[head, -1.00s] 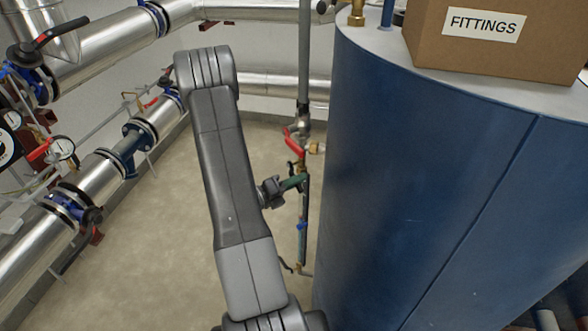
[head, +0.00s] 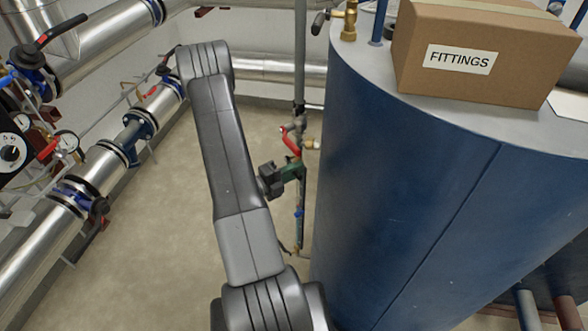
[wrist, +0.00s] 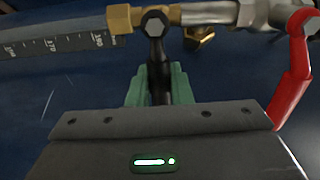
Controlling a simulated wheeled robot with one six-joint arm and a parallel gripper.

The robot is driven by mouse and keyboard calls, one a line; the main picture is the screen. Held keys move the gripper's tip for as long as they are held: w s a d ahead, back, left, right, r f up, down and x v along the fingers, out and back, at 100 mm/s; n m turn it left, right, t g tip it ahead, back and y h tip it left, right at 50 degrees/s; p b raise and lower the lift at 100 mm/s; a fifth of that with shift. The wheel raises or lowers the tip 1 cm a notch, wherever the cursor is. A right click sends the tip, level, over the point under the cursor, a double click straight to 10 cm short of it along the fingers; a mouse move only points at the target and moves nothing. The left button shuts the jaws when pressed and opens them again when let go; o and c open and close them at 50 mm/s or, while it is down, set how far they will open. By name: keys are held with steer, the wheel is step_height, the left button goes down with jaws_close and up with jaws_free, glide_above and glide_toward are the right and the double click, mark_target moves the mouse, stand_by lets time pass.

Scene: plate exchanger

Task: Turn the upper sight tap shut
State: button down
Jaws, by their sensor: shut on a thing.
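The upper sight tap shows in the wrist view as a brass body (wrist: 122,19) with a black lever (wrist: 156,52) below its grey hex nut. My gripper (wrist: 158,84) is shut on that lever, with a green finger on each side. The lever points down toward my gripper, across the line of the brass fitting, in the wrist view. A sight gauge with a dark printed scale (wrist: 60,42) joins the tap on the left. In the head view my gripper (head: 292,172) is at the upper part of the gauge, and the tap is too small to make out.
A red lever (wrist: 293,75) is close to the right of my gripper; it also shows in the head view (head: 290,141). The large blue tank (head: 420,190) is just right of the gauge, with a FITTINGS box (head: 470,50) on top. Floor (head: 140,230) at left is clear.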

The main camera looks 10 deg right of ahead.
steer(key=c, duration=1.3)
jaws_free()
steer(key=shift+a, duration=0.1)
steer(key=v, duration=1.3)
steer(key=shift+s+a, duration=0.2)
steer(key=shift+a, duration=0.15)
steer(key=shift+d, duration=0.15)
steer(key=shift+x, duration=6.75)
